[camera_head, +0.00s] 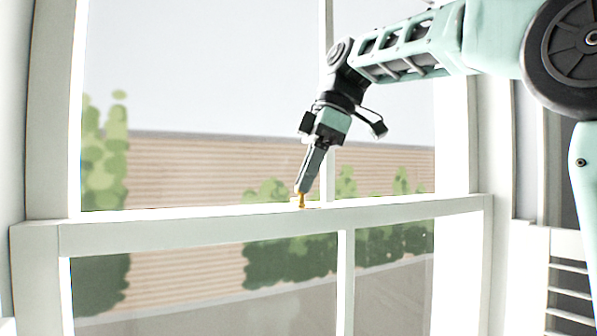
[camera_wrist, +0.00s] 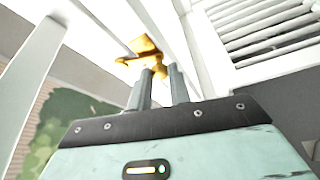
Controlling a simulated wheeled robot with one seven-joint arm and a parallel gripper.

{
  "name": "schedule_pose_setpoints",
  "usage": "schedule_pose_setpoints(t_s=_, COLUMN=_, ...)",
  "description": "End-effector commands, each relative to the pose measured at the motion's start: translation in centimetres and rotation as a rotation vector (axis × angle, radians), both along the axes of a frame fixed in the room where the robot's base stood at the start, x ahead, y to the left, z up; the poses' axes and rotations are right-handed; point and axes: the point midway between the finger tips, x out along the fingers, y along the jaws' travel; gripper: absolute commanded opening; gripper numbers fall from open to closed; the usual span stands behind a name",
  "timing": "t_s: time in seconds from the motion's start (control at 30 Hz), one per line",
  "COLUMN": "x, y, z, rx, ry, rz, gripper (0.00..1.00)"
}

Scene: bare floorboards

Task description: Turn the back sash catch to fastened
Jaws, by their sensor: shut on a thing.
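The sash catch (camera_head: 302,202) is a small brass fitting on top of the white meeting rail (camera_head: 200,224), near the middle of the window. It also shows in the wrist view (camera_wrist: 143,52), with a flat brass plate and a part rising between my fingertips. My gripper (camera_head: 301,190) points down at the catch from above, slightly tilted. In the wrist view my gripper (camera_wrist: 160,76) has its two grey fingers close together, shut on the catch's upper part. The fingertips hide part of the catch, so I cannot tell its exact angle.
The upper sash's vertical bar (camera_head: 328,170) stands just behind and right of the catch. White frame posts (camera_head: 52,110) rise at both sides. A white louvred shutter (camera_head: 568,278) is at the lower right. The air left of my gripper is clear.

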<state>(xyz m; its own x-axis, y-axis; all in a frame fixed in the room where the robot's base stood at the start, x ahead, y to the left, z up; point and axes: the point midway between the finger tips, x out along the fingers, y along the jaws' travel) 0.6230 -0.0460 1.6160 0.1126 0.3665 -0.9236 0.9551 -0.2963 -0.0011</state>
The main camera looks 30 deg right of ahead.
Motion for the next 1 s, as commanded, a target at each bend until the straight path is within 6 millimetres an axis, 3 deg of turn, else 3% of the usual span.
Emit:
schedule_pose_setpoints(t_s=0.43, x=0.1, y=-1.5, z=0.1, rx=-0.001, ry=-0.003, rz=0.262, gripper=0.0)
schedule_pose_setpoints(t_s=1.0, x=0.1, y=-1.8, z=0.1, rx=-0.002, ry=-0.003, rz=0.316, gripper=0.0)
